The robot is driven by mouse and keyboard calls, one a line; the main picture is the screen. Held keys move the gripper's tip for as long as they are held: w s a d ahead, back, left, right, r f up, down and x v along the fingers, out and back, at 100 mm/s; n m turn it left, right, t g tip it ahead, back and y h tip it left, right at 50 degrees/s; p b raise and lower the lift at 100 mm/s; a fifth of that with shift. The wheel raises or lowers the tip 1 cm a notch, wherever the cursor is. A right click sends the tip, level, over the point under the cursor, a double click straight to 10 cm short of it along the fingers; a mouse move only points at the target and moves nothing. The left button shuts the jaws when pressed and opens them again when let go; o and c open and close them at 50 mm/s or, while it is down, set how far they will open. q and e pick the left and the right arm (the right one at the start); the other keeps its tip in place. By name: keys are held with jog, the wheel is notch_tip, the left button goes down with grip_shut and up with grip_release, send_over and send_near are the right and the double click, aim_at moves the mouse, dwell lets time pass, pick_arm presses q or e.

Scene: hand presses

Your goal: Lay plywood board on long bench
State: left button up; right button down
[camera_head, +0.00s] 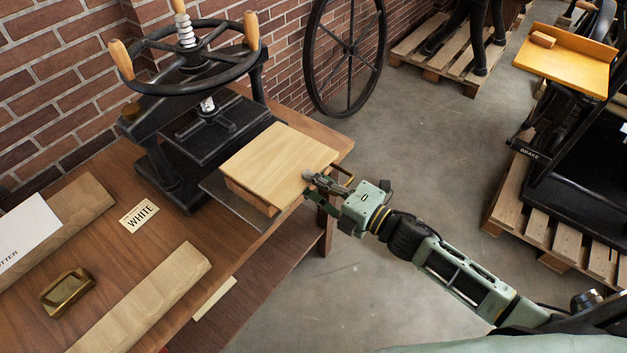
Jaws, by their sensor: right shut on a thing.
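The plywood board (278,160) is a pale, flat square at the outer end of the black press (190,130). It lies on or just above a reddish wooden block (250,197) over a dark metal plate (222,190); I cannot tell whether they touch. My right gripper (318,183) is shut on the board's right edge near its front corner. The long bench (165,235) is brown wood and runs along the brick wall under the press. My left gripper is not in view.
The press's handwheel (190,55) stands high behind. Open floor (400,170) lies to the right.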

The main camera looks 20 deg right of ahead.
jog(key=r+p+v, duration=0.3)
jog(key=p+v, duration=0.2)
jog(key=v, duration=1.7)
dwell(0.8)
dwell(0.4)
